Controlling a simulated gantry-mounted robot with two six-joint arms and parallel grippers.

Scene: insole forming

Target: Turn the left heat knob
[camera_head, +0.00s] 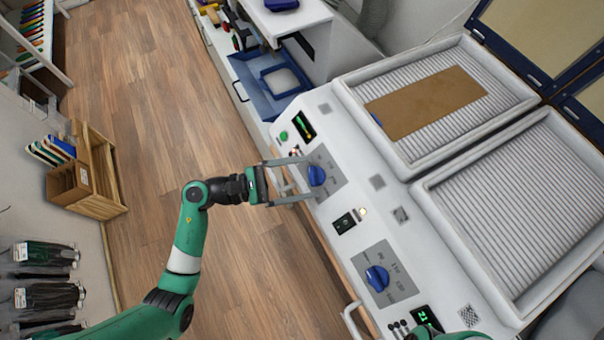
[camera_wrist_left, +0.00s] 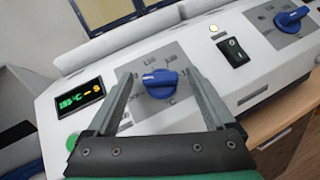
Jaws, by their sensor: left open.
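The left heat knob (camera_head: 316,175) is a blue dial on a grey scale plate on the white machine's front panel. My left gripper (camera_head: 306,178) is open at this knob, in front of the panel. In the left wrist view the knob (camera_wrist_left: 160,83) shows between the two open fingers (camera_wrist_left: 165,92), with a gap on each side. A second blue knob (camera_head: 377,278) sits lower on the panel; it also shows at the upper right of the left wrist view (camera_wrist_left: 291,18). Only a small green part of my right arm shows at the bottom edge; its gripper is not visible.
A green-lit display (camera_head: 303,125) and a green button (camera_head: 283,135) lie near the left knob. A black switch (camera_head: 344,222) sits between the knobs. A brown sheet (camera_head: 426,102) lies on the ribbed left tray (camera_head: 355,103). The right tray (camera_head: 515,200) is empty.

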